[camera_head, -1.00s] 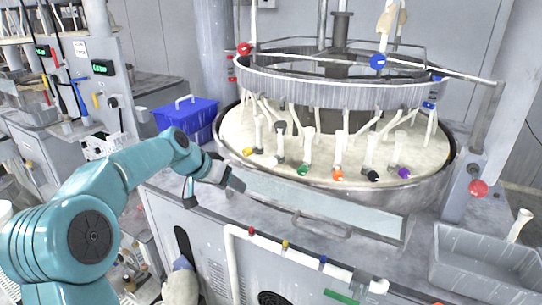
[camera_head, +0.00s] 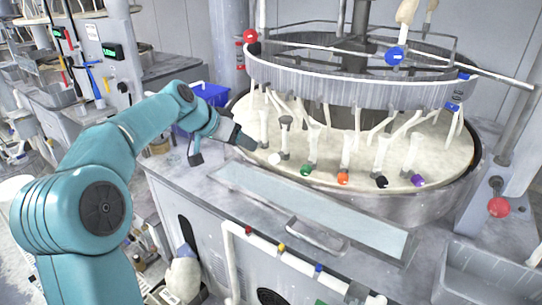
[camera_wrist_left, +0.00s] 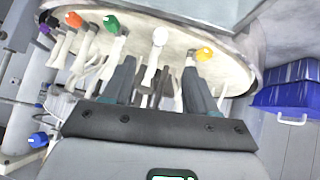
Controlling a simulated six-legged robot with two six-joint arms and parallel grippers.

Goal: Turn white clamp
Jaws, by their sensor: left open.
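The white clamp (camera_head: 274,158) is a round white knob at the near rim of the cream platen (camera_head: 330,160). It also shows in the left wrist view (camera_wrist_left: 160,36), ahead of and between my two fingers. My left gripper (camera_head: 248,142) is just left of it, over the platen's left edge. In the left wrist view my left gripper (camera_wrist_left: 160,72) is open, with its fingers apart and no contact with the knob visible. A yellow clamp (camera_wrist_left: 204,53) is near the finger on the picture's right; the gripper hides it in the head view. My right gripper is not in view.
Green (camera_head: 306,170), orange (camera_head: 343,178), black (camera_head: 382,181) and purple (camera_head: 417,180) clamps follow along the rim. A metal ring (camera_head: 350,92) stands above the platen. A blue bin (camera_head: 211,93) is behind my left arm. A grey tray (camera_head: 490,270) is at lower right.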

